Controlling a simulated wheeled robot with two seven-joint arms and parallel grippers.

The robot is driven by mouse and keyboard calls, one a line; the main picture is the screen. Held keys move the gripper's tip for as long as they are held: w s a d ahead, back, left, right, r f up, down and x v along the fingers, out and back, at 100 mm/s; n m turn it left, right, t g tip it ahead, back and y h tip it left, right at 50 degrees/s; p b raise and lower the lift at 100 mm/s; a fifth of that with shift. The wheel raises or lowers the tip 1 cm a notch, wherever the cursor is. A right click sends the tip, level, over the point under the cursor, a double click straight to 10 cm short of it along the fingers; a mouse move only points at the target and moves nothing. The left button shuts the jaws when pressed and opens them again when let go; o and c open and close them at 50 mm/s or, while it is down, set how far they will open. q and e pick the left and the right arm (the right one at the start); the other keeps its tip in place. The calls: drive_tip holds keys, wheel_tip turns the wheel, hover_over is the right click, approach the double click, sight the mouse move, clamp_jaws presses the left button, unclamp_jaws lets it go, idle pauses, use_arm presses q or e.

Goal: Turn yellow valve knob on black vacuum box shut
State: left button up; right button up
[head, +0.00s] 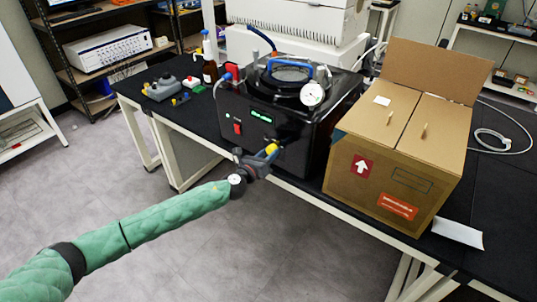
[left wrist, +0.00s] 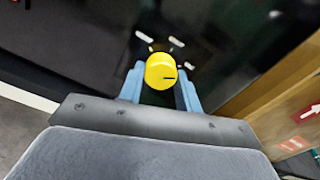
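The black vacuum box (head: 290,125) stands on the black bench, with a round lid, a blue handle and a white dial gauge on top. Its yellow valve knob (head: 271,150) sticks out low on the front face. In the left wrist view the knob (left wrist: 160,72) shows end-on, with a short dark mark on it. My left gripper (head: 258,160) is at the knob. Its two blue fingers (left wrist: 161,90) lie along the knob's left and right sides, with no clear gap, and appear shut on it. My right gripper is in neither view.
A cardboard box (head: 400,140) stands close to the right of the vacuum box. A brown bottle (head: 210,72) and small items (head: 172,88) are to the left on the bench. The floor in front is clear.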

use_arm(q)
drive_tip(key=shift+c, duration=0.8)
